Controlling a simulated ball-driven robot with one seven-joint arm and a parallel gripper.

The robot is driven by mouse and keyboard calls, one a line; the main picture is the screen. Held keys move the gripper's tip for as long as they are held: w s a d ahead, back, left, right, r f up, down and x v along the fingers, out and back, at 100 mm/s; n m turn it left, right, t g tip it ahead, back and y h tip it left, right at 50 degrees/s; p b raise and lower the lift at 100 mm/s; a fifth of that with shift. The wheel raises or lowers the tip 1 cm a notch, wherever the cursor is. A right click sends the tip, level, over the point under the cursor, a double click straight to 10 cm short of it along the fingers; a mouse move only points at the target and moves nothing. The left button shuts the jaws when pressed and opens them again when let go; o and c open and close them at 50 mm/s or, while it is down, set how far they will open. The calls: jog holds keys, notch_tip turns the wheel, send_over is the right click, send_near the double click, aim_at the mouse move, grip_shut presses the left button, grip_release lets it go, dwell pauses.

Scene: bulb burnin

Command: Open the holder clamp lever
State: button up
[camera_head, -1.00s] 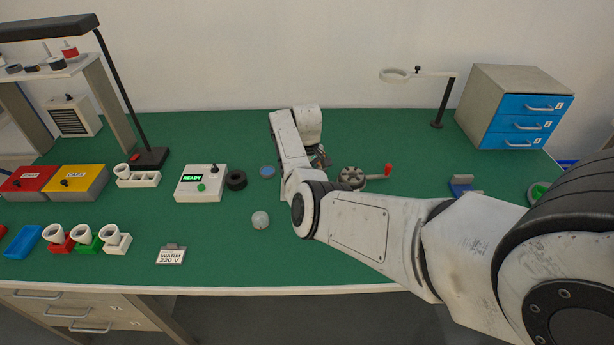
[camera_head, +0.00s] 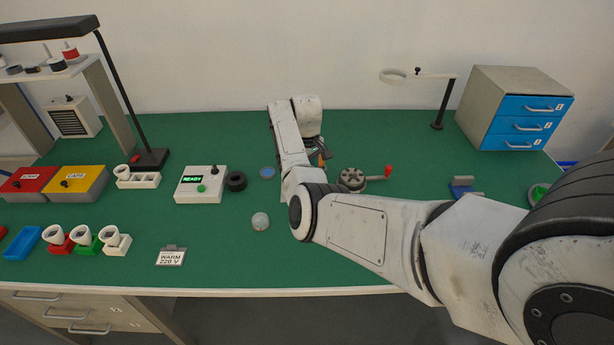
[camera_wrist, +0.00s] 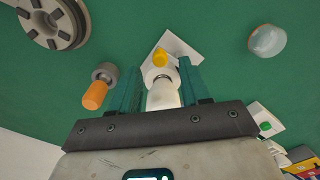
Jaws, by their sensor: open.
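In the wrist view my gripper (camera_wrist: 160,75) is open. Its two teal fingers stand either side of a white cylindrical part with a yellow tip (camera_wrist: 160,57), over a pale plate (camera_wrist: 181,45); I cannot tell whether they touch it. Just left of the fingers is an orange handle on a grey round knob (camera_wrist: 95,94), which looks like the clamp lever. It lies outside the fingers. In the head view a small orange bit (camera_head: 322,158) shows beside my arm, which hides the gripper and most of the holder.
A grey round fixture (camera_head: 352,179) with a red-knobbed arm stands to the right. A clear globe (camera_head: 260,221) lies at front left. A READY box (camera_head: 202,184) and a black ring (camera_head: 236,181) are further left.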

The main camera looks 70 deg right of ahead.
notch_tip(320, 180, up, 8)
jog(key=shift+f+b, duration=0.15)
jog(key=shift+b, duration=0.2)
jog(key=shift+f, duration=0.1)
dwell(0.3)
